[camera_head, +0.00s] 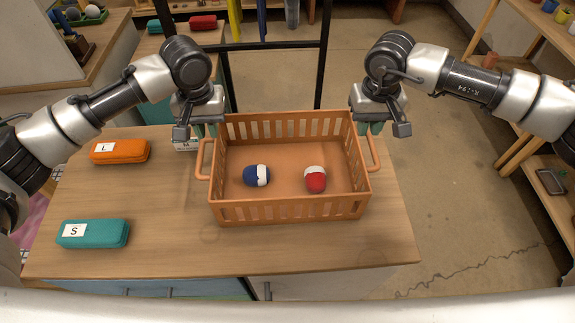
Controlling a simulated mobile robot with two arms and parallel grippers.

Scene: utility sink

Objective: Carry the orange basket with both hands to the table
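The orange basket (290,209) stands upright on the wooden table in the head view, with slotted walls and a loop handle on each side. A blue-and-white ball (256,175) and a red-and-white ball (315,180) lie inside it. My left gripper (205,130) points down at the far end of the left handle (201,160). My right gripper (371,127) points down at the far end of the right handle (375,155). The teal fingertips show close to the handles. I cannot tell whether they touch them or how far apart they are.
An orange case marked L (130,151) and a teal case marked S (105,233) lie on the wooden table (160,220) left of the basket. A white-labelled item (185,146) is partly hidden behind my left gripper. Shelves (510,60) stand at the right, with open floor between.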

